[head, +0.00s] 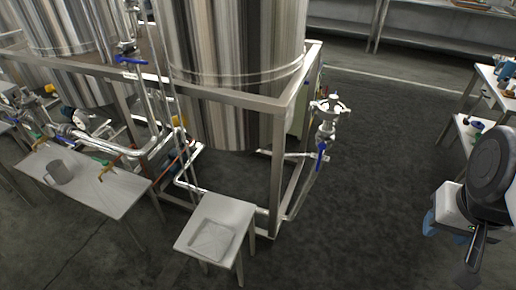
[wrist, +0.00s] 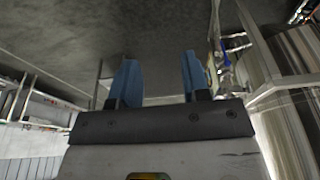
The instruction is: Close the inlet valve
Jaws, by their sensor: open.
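Steel tanks (head: 235,60) stand in a metal frame (head: 222,95) in the head view. A valve with a blue handle (head: 322,155) sits on the pipe at the frame's right corner, below a round steel fitting (head: 330,108). Another blue valve handle (head: 130,60) is on a vertical pipe at the upper left. I cannot tell which one is the inlet valve. My gripper (head: 430,222) is at the right edge, well apart from both valves. In the wrist view its two blue fingers (wrist: 158,80) are spread with nothing between them.
A small stool (head: 222,210) with a shallow square top stands in front of the frame. Shelves (head: 485,90) with small items are at the right. The dark floor between frame and gripper is clear.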

